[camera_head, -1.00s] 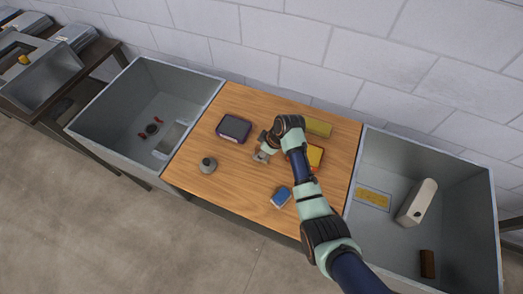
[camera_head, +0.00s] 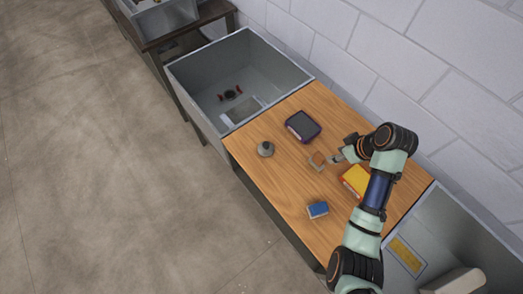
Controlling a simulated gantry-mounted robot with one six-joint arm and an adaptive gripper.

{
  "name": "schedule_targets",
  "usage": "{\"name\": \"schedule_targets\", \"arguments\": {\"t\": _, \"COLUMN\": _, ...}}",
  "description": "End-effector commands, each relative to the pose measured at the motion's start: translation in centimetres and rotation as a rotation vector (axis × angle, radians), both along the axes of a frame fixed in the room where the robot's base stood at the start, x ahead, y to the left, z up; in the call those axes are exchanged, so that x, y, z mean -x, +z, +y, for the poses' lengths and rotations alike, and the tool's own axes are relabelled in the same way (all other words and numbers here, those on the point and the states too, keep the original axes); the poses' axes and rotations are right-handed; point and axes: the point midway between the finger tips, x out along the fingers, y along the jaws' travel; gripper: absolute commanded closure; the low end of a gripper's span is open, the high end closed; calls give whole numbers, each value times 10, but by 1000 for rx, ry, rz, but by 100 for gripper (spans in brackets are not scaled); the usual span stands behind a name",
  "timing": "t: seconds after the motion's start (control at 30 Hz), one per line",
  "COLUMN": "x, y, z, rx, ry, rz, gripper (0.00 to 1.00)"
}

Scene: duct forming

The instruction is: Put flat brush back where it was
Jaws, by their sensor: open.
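My gripper (camera_head: 320,160) is over the middle of the wooden table, at the end of my arm reaching in from the lower right. Its jaws are open. A small tan and grey shape shows at the jaws, too small to tell whether it is part of the fingers or a separate thing. I cannot clearly make out a flat brush. A small blue block-like item (camera_head: 317,210) lies near the table's front edge, clear of the gripper. The wooden table (camera_head: 265,185) is bare around these things.
A dark purple-framed device (camera_head: 303,126), a grey round item (camera_head: 265,149) and a yellow-orange box (camera_head: 355,181) are on the table. A grey bin (camera_head: 200,107) stands at the left with small red and black items inside. Another bin (camera_head: 440,210) is at the right.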

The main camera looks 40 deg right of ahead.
Motion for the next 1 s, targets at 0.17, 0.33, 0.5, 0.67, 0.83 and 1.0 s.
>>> {"name": "schedule_targets", "arguments": {"t": 0.17, "x": -3, "y": 1, "z": 3, "rx": 4, "ry": 2, "rz": -2, "gripper": 53}}
{"name": "schedule_targets", "arguments": {"t": 0.33, "x": -72, "y": 22, "z": 73, "rx": 92, "ry": 14, "rz": -68, "gripper": 53}}
{"name": "schedule_targets", "arguments": {"t": 0.5, "x": -144, "y": 85, "z": 238, "rx": 169, "ry": 14, "rz": -321, "gripper": 53}}
{"name": "schedule_targets", "arguments": {"t": 0.67, "x": -139, "y": 149, "z": 366, "rx": 95, "ry": 19, "rz": -580, "gripper": 53}}
{"name": "schedule_targets", "arguments": {"t": 0.83, "x": -119, "y": 183, "z": 418, "rx": 14, "ry": 19, "rz": -705, "gripper": 53}}
{"name": "schedule_targets", "arguments": {"t": 1.0, "x": -118, "y": 186, "z": 421, "rx": 6, "ry": 15, "rz": -715, "gripper": 53}}
